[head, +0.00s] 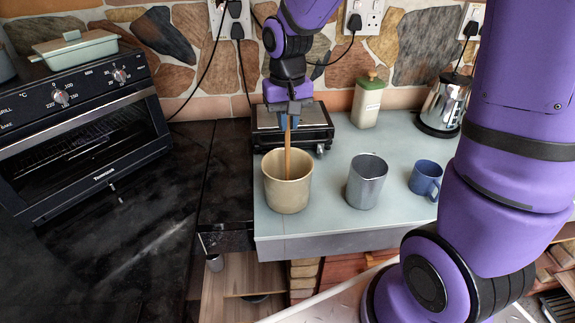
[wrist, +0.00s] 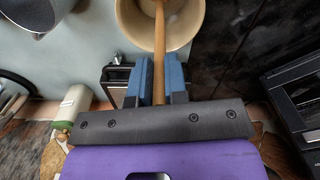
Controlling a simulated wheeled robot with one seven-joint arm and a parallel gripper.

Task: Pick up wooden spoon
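The wooden spoon (head: 287,148) stands nearly upright in a cream pot (head: 287,193); its lower end is hidden inside the pot. My gripper (head: 290,112) is above the pot, at the top of the spoon's handle. In the wrist view, the blue fingers of my gripper (wrist: 160,66) lie on either side of the spoon handle (wrist: 160,88), with no clear gap, so it looks shut on it. The pot (wrist: 134,25) shows at the top of that view.
A grey metal cup (head: 366,184) and a blue mug (head: 426,179) stand right of the pot. A black appliance (head: 318,138) is behind it. A green-lidded canister (head: 368,102) and a kettle (head: 440,105) stand farther back. A black oven (head: 85,140) is at left.

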